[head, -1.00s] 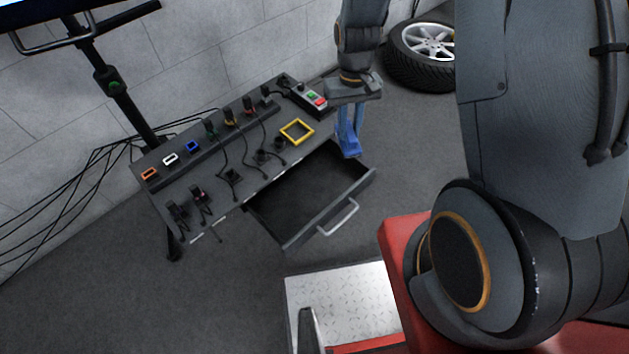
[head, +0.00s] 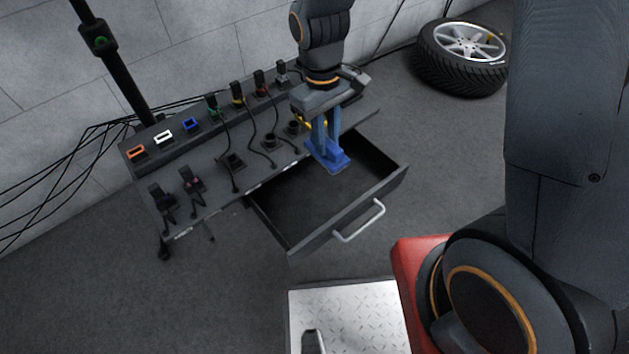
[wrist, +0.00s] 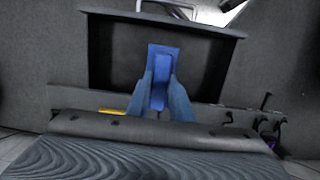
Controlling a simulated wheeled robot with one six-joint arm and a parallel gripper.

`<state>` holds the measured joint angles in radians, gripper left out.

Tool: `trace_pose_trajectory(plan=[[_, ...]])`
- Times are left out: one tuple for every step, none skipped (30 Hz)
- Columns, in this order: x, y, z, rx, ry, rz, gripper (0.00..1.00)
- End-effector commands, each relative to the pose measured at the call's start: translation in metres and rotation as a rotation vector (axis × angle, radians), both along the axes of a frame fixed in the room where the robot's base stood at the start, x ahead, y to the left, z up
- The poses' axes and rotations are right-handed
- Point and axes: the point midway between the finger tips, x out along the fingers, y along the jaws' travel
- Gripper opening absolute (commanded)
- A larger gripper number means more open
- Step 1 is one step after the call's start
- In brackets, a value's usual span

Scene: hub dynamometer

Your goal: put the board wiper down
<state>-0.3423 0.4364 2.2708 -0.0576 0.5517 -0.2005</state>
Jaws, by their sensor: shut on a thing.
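The board wiper (head: 328,155) is a blue block held at the tips of my blue-fingered gripper (head: 326,140). In the head view it hangs over the right part of the open drawer (head: 305,240). In the wrist view the wiper (wrist: 163,72) lies between the fingertips of my gripper (wrist: 161,88), lengthwise, with the dark drawer (wrist: 105,55) behind it. My gripper is shut on it. The drawer floor that shows is bare. I cannot tell the exact height of the wiper above it.
The bench top (head: 205,175) carries several plugs, sockets and cables. A yellow frame (head: 303,121) is partly hidden behind my gripper. The drawer handle (head: 360,222) sticks out in front. A tyre (head: 461,58) lies at the back right. A metal tread plate (head: 350,315) is in front.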

Motion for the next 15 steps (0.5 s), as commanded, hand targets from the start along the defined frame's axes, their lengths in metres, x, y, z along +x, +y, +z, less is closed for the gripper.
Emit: trace_pose_trajectory(plan=[[-0.001, 0.000, -0.008, -0.002, 0.004, 0.003, 0.02], [-0.001, 0.000, -0.012, -0.001, 0.004, 0.003, 0.02], [-0.001, 0.000, -0.020, -0.001, 0.004, 0.003, 0.02], [-0.002, 0.000, -0.027, -0.002, 0.006, 0.003, 0.02], [-0.002, 0.000, -0.035, -0.002, 0.006, 0.003, 0.02], [-0.002, 0.000, -0.045, -0.003, 0.007, 0.003, 0.02], [-0.002, 0.000, -0.053, -0.002, 0.006, 0.002, 0.02], [-0.002, 0.000, -0.060, -0.002, 0.006, 0.002, 0.02], [-0.001, 0.000, -0.070, -0.002, 0.006, 0.002, 0.02], [-0.001, 0.000, -0.077, -0.002, 0.006, 0.002, 0.02], [-0.002, 0.000, -0.084, -0.002, 0.006, 0.002, 0.02], [-0.001, 0.000, -0.094, -0.002, 0.005, 0.002, 0.02], [-0.001, 0.000, -0.101, -0.002, 0.006, 0.002, 0.02], [-0.001, 0.000, -0.107, -0.001, 0.004, 0.002, 0.02], [-0.001, 0.000, -0.114, -0.002, 0.005, 0.002, 0.02]])
